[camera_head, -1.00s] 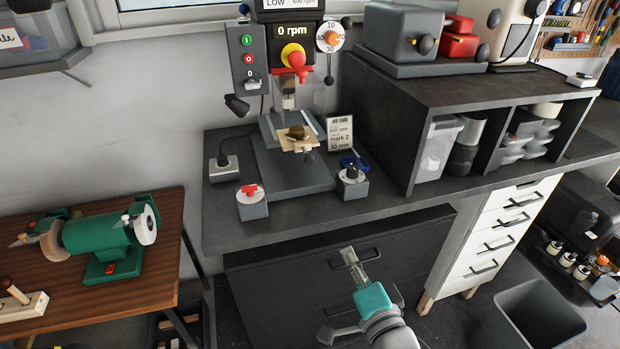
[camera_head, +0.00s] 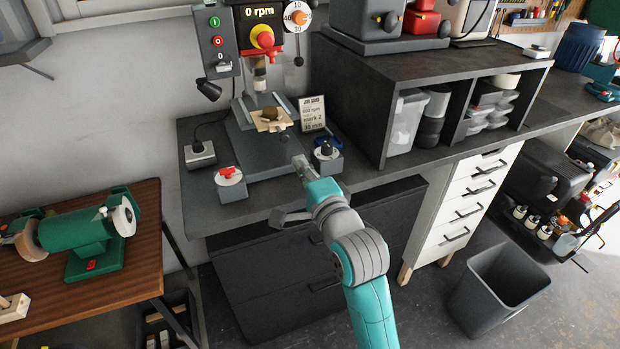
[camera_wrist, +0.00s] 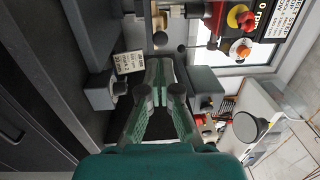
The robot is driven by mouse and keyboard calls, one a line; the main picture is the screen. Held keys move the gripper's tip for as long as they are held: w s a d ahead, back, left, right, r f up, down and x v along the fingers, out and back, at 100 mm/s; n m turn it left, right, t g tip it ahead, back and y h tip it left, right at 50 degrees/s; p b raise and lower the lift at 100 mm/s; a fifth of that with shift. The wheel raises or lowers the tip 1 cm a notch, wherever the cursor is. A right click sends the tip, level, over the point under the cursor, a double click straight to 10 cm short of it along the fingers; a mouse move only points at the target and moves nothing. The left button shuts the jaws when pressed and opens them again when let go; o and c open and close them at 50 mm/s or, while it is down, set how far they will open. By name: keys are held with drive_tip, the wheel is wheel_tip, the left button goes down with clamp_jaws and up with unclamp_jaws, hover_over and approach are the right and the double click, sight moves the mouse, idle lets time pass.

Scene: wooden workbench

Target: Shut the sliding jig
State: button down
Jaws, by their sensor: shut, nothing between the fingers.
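The jig (camera_head: 270,119), a light wooden plate with a brownish round piece on it, sits on the drill press table under the chuck. A dark knob (camera_head: 284,138) shows at its front side. Whether the jig's slide is open or shut is too small to tell. My gripper (camera_head: 298,163) is shut and empty, in front of the press base and below the jig, apart from it.
A job card (camera_head: 312,113) stands behind. The black shelf unit (camera_head: 350,85) bounds the right. Some bare bench (camera_head: 245,213) shows in front.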

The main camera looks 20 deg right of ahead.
approach(279, 128)
drive_tip(key=w, duration=0.2)
drive_tip(key=shift+w+a, duration=0.1)
drive_tip(key=shift+w, duration=0.3)
drive_tip(key=shift+w, duration=0.35)
drive_tip(key=w, duration=0.8)
drive_tip(key=shift+w, duration=0.45)
drive_tip(key=shift+r, duration=0.15)
